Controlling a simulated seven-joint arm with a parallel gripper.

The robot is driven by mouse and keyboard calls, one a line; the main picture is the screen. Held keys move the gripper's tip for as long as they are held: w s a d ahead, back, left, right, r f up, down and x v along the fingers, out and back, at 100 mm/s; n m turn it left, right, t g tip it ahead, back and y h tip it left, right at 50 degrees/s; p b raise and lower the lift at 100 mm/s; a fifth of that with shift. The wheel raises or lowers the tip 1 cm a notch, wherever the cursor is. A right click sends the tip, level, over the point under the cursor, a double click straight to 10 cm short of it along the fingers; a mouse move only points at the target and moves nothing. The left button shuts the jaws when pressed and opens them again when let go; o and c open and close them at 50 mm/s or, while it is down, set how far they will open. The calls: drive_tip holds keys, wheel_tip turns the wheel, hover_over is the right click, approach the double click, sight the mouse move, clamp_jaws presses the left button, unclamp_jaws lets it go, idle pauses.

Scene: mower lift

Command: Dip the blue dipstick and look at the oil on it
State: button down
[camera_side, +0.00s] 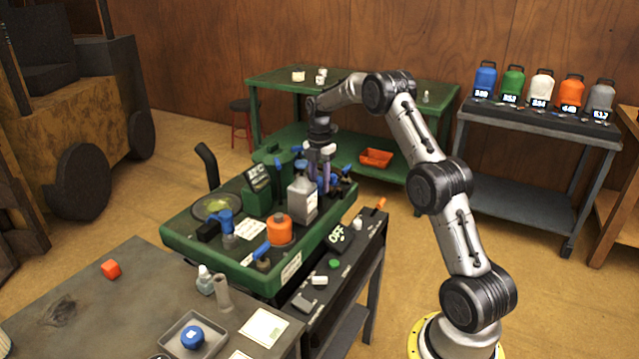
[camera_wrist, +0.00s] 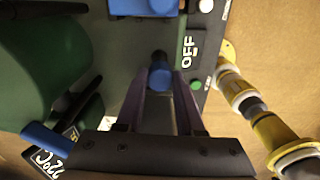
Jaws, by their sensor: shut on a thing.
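My gripper (camera_side: 319,180) points down over the green mower deck (camera_side: 180,232), just behind a grey bottle (camera_side: 302,203). In the wrist view my gripper (camera_wrist: 162,80) has its two purple fingers closed on a small blue round piece with a dark end, which looks like the head of the blue dipstick (camera_wrist: 160,76). In the side view the fingers and bottle hide most of what I hold. I cannot tell whether the stick's lower end is inside its tube or clear of it, and no oil on it can be seen.
An orange cap (camera_side: 278,229) and a blue-topped fitting (camera_side: 222,219) stand on the deck. A control panel with an OFF display (camera_side: 338,237) lies in front. A tray with a blue item (camera_side: 192,336) is on the near bench. Coloured jugs (camera_side: 542,86) stand at the back right.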

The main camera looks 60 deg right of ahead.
wheel_tip(320, 180, up, 10)
idle(1.1)
